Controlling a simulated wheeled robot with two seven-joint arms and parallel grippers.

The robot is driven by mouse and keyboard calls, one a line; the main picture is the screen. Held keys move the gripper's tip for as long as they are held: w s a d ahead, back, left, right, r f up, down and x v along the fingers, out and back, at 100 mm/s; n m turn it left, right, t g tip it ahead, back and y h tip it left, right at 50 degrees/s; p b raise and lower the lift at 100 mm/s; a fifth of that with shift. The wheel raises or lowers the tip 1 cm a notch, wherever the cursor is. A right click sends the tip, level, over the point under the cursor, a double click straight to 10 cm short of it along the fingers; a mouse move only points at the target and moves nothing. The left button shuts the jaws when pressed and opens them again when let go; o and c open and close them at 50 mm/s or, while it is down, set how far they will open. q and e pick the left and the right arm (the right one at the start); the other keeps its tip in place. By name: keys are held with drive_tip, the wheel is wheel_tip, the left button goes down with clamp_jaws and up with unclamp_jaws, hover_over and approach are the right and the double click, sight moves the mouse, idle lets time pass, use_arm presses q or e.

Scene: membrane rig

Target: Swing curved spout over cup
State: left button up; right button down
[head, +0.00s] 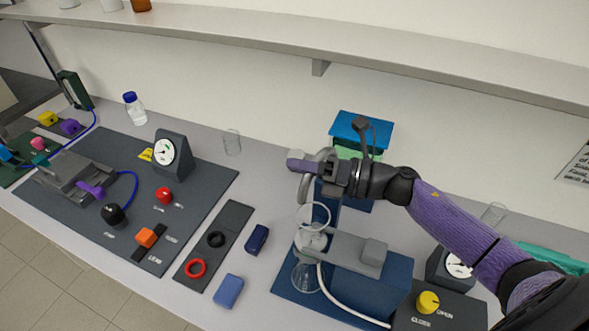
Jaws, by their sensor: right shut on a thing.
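My right gripper (309,168) reaches in from the right and is shut on the curved grey spout (304,190), above the blue rig. The spout arcs down beside the fingers; part of it is hidden by the gripper. Below it are a pale ring (314,215) and a rounded clear piece (311,241). A clear glass cup (306,279) stands low on the left of the rig's blue base, partly covered by the grey plate and white tube. I cannot tell whether the spout's mouth is over the cup. My left gripper is not in view.
The blue rig (372,289) has a grey top plate (345,250) and a white hose. A gauge (451,268) and yellow knob (428,302) are at right. A red ring (195,268), blue blocks and an empty beaker (232,142) lie left. A shelf (320,45) runs above.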

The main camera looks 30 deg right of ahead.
drive_tip(key=shift+s+d+n+g+y+b, duration=0.2)
drive_tip(key=shift+s+n+g+y+b, duration=0.15)
drive_tip(key=shift+n+g+y+b, duration=0.25)
drive_tip(key=shift+s+d+n+g+y+b, duration=0.25)
drive_tip(key=shift+n+g+b, duration=0.25)
drive_tip(key=shift+g+b, duration=0.25)
drive_tip(key=shift+s+r+g+y+b, duration=0.15)
drive_tip(key=shift+s+g+y+b, duration=0.1)
drive_tip(key=shift+g+b, duration=0.1)
drive_tip(key=shift+n, duration=0.3)
drive_tip(key=c, duration=0.5)
unclamp_jaws()
drive_tip(key=shift+c, duration=0.2)
drive_tip(key=shift+s+d, duration=0.1)
drive_tip(key=shift+d, duration=0.05)
drive_tip(key=b+v, duration=0.2)
drive_tip(key=v, duration=0.7)
drive_tip(key=shift+d, duration=0.35)
